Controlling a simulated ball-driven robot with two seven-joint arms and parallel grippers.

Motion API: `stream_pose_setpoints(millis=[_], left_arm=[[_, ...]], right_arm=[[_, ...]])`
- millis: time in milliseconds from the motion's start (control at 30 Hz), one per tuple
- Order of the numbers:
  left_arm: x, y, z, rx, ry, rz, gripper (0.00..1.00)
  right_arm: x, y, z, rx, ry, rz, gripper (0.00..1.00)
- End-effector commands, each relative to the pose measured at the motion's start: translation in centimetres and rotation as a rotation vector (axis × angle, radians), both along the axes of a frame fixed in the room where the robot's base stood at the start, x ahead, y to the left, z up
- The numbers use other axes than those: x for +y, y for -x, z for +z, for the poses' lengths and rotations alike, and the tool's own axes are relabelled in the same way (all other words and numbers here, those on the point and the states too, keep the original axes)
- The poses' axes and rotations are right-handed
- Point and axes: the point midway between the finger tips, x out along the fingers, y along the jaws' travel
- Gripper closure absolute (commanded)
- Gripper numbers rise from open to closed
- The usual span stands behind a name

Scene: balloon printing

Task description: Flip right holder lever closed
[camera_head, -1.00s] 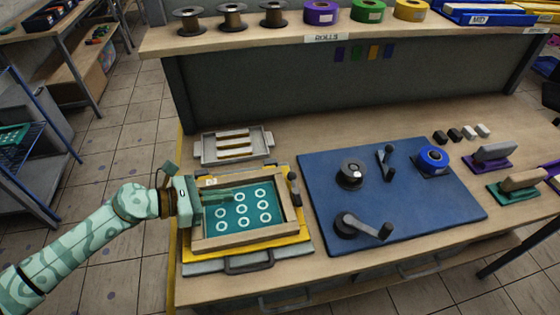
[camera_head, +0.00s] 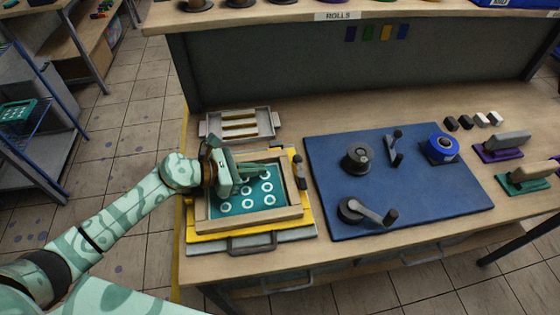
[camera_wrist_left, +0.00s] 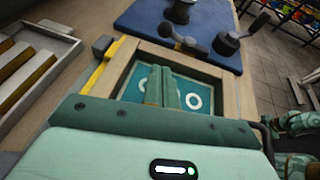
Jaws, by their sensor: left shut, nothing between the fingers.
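The wooden screen frame (camera_head: 284,216) with a teal mesh and white rings lies on a yellow base (camera_head: 308,226). The right holder lever (camera_head: 300,170) is small and dark, at the frame's right edge near the back corner. A dark lever at the frame's far edge in the left wrist view (camera_wrist_left: 186,43) appears to be the same one. My left gripper (camera_head: 262,169) is shut and empty, over the back part of the mesh, left of the lever and apart from it. Its closed fingers also show in the left wrist view (camera_wrist_left: 163,86).
A blue mat (camera_head: 440,195) right of the frame holds a dark reel (camera_head: 357,159), a crank (camera_head: 352,209) and a blue tape roll (camera_head: 439,149). A grey tray (camera_head: 212,127) sits behind the frame. Handled tools stand farther right.

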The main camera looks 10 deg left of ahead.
Motion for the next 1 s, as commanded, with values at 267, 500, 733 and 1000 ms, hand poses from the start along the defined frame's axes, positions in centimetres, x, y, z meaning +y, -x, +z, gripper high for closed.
stream_pose_setpoints(millis=[267, 500, 733, 1000], left_arm=[[-4.1, -2.7, -0.4, -0.002, 0.002, 0.000, 1.00], [-5.4, -3.7, -0.3, 0.000, -0.001, 0.001, 1.00], [-5.5, -3.7, -0.4, 0.001, -0.002, 0.001, 1.00], [-5.5, -3.8, -0.5, 0.001, -0.002, -0.013, 1.00]], right_arm=[[0.0, 0.0, 0.5, -0.001, 0.000, 0.000, 1.00], [0.0, 0.0, 0.6, -0.002, 0.000, 0.000, 1.00], [0.0, 0.0, 0.6, -0.001, 0.001, 0.000, 1.00], [0.0, 0.2, 0.0, 0.002, 0.001, 0.000, 1.00]])
